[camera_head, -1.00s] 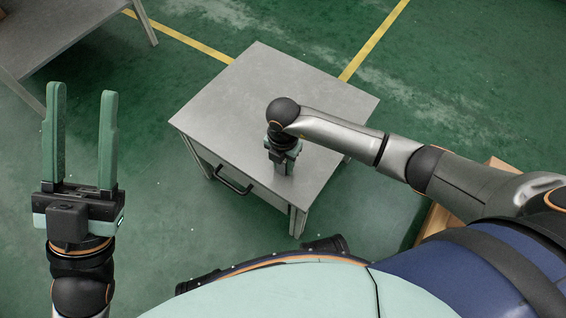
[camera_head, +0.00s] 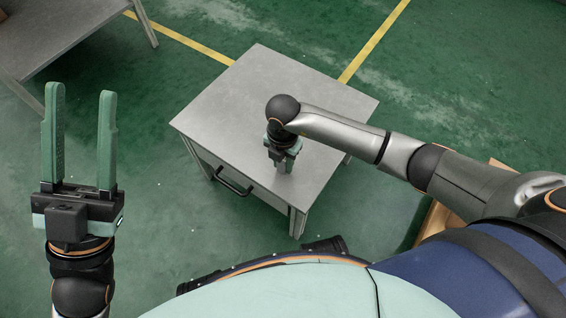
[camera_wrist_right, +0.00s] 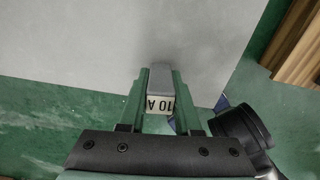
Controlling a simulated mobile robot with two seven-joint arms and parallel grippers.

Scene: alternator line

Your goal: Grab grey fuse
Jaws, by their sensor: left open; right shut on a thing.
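The grey fuse (camera_wrist_right: 160,78) shows in the right wrist view, a small grey block with a white label reading "10 A". My right gripper (camera_wrist_right: 156,88) is shut on it, with one green finger on each side. In the head view my right gripper (camera_head: 284,163) points down over the grey table (camera_head: 235,100), near its front right part; the fuse itself is hidden there. I cannot tell whether the fuse touches the table top. My left gripper (camera_head: 80,140) is open and empty, left of the table and away from it.
The table top is otherwise bare, and a dark drawer handle (camera_head: 233,182) is on its front. Another grey table (camera_head: 60,35) stands at the upper left. A wooden thing (camera_wrist_right: 293,55) lies at the right, partly behind my right arm. Green floor surrounds the table.

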